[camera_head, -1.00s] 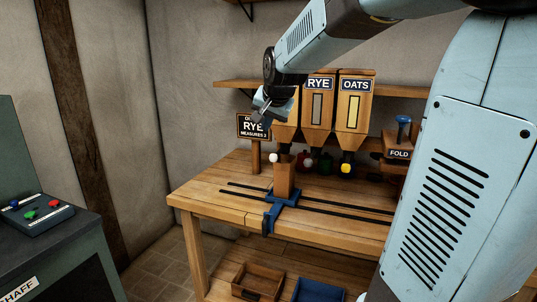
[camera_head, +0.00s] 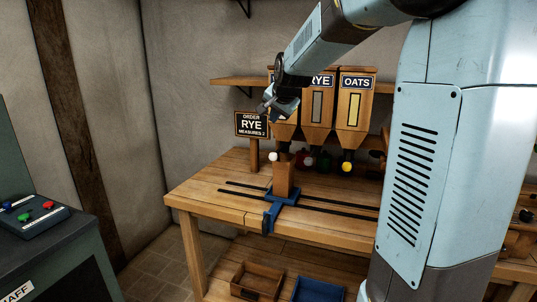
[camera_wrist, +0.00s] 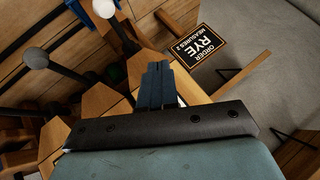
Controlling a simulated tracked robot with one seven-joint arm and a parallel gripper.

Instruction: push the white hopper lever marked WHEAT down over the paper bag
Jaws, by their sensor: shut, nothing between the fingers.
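The bag stands upright on a blue carriage (camera_head: 281,198). The leftmost hopper's label is mostly covered by my arm, so WHEAT is not readable. My gripper (camera_head: 267,108) is shut and empty, above the white knob and in front of that hopper. In the wrist view its dark blue fingers (camera_wrist: 156,85) are together.
The RYE hopper (camera_head: 317,108) and OATS hopper (camera_head: 355,105) stand to the right, with red, green and yellow knobs below. An order sign (camera_head: 251,124) reads RYE, measures 2. Dark rails cross the bench (camera_head: 215,184). Its left end is clear.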

